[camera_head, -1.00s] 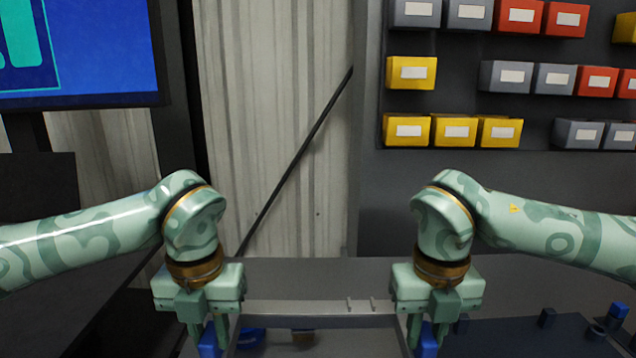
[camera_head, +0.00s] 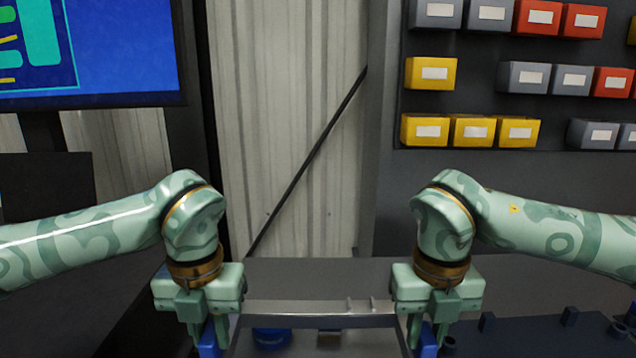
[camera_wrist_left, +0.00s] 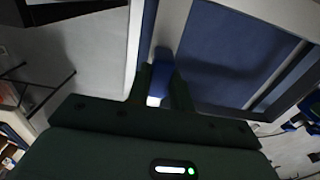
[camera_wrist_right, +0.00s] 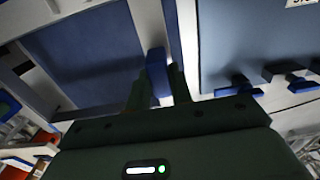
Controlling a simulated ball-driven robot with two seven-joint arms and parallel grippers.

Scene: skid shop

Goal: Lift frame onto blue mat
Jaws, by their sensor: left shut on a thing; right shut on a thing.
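The grey metal frame (camera_head: 300,309) spans between my two grippers in the head view. It has a blue handle at each side. My left gripper (camera_head: 206,332) is shut on the left blue handle (camera_wrist_left: 161,72). My right gripper (camera_head: 430,332) is shut on the right blue handle (camera_wrist_right: 157,68). The frame's near part is cut off by the head view's bottom edge. A dark blue flat surface (camera_wrist_left: 225,52) shows within the frame's opening in the left wrist view, and also in the right wrist view (camera_wrist_right: 85,52). I cannot tell whether it is the mat.
A grey bench top (camera_head: 330,272) lies behind the frame, with a blue round object (camera_head: 271,338) seen through it. A dark fixture with pegs (camera_head: 530,332) is at the right. Yellow bins (camera_head: 424,131) hang on the back panel. A screen (camera_head: 120,45) stands at upper left.

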